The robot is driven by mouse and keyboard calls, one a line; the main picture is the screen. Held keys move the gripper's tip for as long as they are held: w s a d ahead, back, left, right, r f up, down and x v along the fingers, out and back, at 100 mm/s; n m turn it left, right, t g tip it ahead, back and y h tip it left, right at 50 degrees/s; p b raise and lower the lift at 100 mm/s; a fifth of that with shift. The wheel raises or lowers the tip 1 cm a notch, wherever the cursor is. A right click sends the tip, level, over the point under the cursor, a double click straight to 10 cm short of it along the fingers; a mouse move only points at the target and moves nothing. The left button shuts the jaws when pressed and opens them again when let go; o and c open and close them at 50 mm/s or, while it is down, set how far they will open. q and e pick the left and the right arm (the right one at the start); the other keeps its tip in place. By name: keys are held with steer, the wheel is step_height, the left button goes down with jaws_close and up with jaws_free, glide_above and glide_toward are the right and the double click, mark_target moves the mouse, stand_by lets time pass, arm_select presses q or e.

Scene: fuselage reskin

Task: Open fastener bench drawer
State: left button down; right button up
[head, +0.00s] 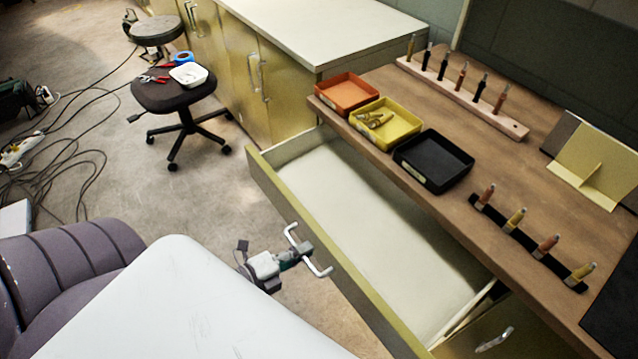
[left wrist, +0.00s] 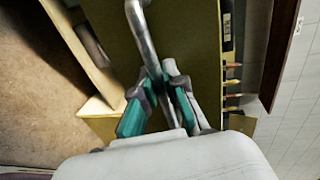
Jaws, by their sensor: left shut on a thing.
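The fastener bench drawer (head: 385,240) is pulled well out from under the wooden bench top in the head view. Its pale inside looks empty. Its metal bar handle (head: 318,268) is on the front panel, facing my side. My left gripper (head: 300,252) is shut on the handle near its middle. In the left wrist view, the green and grey fingers of my left gripper (left wrist: 163,78) close around the handle (left wrist: 141,32), which runs up out of the picture. The gripper hides part of the handle. My right gripper is not in view.
The bench top holds an orange bin (head: 345,92), a yellow bin (head: 383,123), a black bin (head: 433,161) and two racks of upright pieces. A stool (head: 173,92) with a white dish stands on the floor at the back left. Cables (head: 75,165) lie at far left.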

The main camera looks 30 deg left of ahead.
arm_select(q)
steer(key=shift+v, duration=0.75)
steer(key=shift+f, duration=0.15)
steer(key=c, duration=1.2)
jaws_free()
steer(key=v, duration=1.2)
